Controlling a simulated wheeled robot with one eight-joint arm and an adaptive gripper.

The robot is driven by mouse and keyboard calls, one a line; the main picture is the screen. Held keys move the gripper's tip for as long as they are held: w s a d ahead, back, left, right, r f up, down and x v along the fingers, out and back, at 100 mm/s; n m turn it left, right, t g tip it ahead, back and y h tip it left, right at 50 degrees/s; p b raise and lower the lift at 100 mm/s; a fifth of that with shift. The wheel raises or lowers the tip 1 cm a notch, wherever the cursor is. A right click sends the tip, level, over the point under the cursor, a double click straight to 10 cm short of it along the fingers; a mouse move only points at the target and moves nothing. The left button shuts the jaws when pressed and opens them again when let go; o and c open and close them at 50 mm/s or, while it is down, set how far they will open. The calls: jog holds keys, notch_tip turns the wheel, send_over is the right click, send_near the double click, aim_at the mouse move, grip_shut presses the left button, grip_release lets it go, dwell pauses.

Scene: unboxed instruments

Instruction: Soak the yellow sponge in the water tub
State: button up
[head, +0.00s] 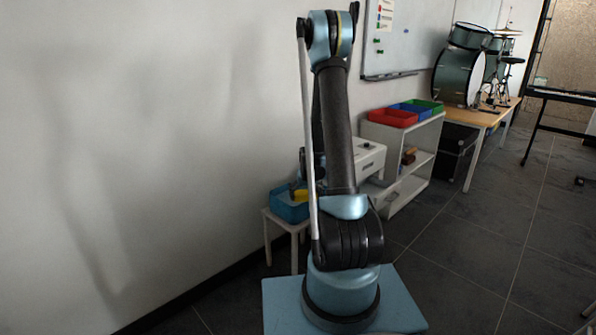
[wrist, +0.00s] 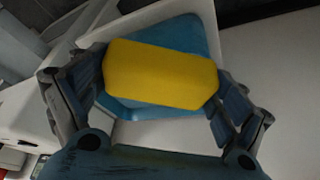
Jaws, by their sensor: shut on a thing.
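The yellow sponge (wrist: 162,75) is held between the two fingers of my gripper (wrist: 160,84) in the wrist view. My gripper is shut on it, one finger at each end. The blue water tub (wrist: 165,108) shows behind and around the sponge, so the sponge hides most of its inside. In the head view the tub (head: 287,209) sits on a small white stool, with the sponge (head: 301,195) at its right part. My arm covers part of this spot. I cannot tell whether the sponge touches water.
The white stool (head: 287,225) stands by the wall. A white device (head: 368,157) and a white shelf (head: 410,170) with red, blue and green trays stand to its right. A drum kit (head: 465,70) is farther right. The dark floor at right is mostly clear.

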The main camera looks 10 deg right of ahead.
jog(key=shift+w+a, duration=0.15)
jog(key=shift+a, duration=0.05)
jog(key=w+r+n+y, duration=0.1)
jog(key=w+r+n, duration=0.3)
jog(key=w, duration=1.1)
jog(key=shift+m, duration=0.4)
jog(key=shift+s+f, duration=0.1)
jog(key=shift+f, duration=8.9)
jog(key=shift+r, duration=0.1)
notch_tip(320, 180, up, 12)
